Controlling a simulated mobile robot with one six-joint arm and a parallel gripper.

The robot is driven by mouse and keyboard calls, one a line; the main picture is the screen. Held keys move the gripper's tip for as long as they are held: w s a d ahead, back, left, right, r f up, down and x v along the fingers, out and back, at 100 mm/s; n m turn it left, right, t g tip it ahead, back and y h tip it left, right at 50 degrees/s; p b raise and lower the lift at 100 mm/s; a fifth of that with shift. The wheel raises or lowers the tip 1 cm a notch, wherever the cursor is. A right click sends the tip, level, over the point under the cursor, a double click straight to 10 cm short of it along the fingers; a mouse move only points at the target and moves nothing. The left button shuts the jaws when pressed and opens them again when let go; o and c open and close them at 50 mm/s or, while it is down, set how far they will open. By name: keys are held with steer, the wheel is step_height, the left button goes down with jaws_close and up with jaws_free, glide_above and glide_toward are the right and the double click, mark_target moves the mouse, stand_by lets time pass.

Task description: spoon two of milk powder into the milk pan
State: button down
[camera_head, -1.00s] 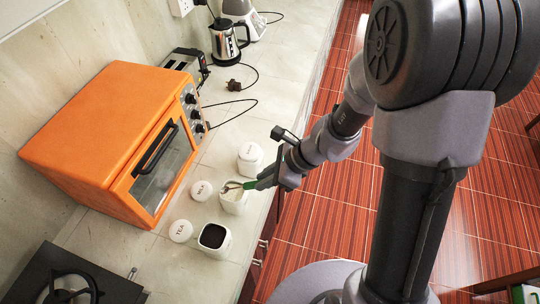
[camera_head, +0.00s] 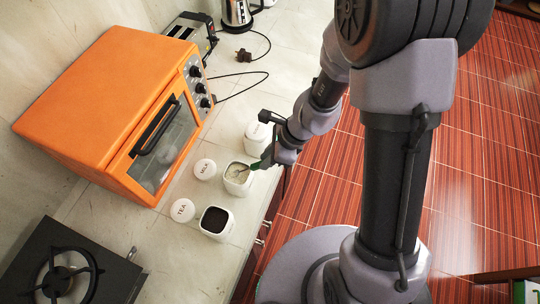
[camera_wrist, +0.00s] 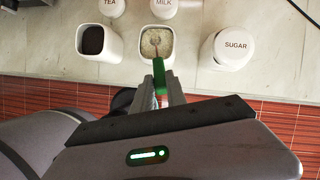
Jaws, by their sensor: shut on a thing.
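The milk powder canister (camera_head: 240,186) is a white open square jar with pale powder inside; it also shows in the wrist view (camera_wrist: 157,58). My gripper (camera_head: 266,158) is shut on the green handle of a spoon (camera_wrist: 160,76), at the near side of this canister. The spoon's head is down in the canister and looks partly sunk in the powder (camera_wrist: 150,41). The white lid marked MILK (camera_head: 205,169) lies on the counter beside the canister. I see no milk pan in these views.
An open tea canister (camera_head: 216,223) with dark contents stands beside the milk canister, with the TEA lid (camera_head: 182,210) nearby. A closed sugar canister (camera_wrist: 228,50) is on the other side. An orange oven (camera_head: 110,100) stands behind; a hob (camera_head: 75,265) is at lower left.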

step_height(320, 180, down, 2)
steer(key=b, duration=0.2)
steer(key=shift+f+y+b, duration=0.25)
steer(key=shift+y+b, duration=0.05)
steer(key=shift+b, duration=0.1)
steer(key=d+y+b, duration=0.1)
steer(key=y+b, duration=0.1)
steer(key=d+r+y+b, duration=0.1)
steer(key=d+y+b, duration=0.1)
steer(key=b, duration=0.1)
steer(key=d+y+b, duration=0.1)
steer(key=y+b, duration=0.1)
steer(key=shift+s+d+r+t, duration=0.15)
steer(key=shift+d+t, duration=0.15)
steer(key=shift+d, duration=0.05)
steer(key=shift+b, duration=0.3)
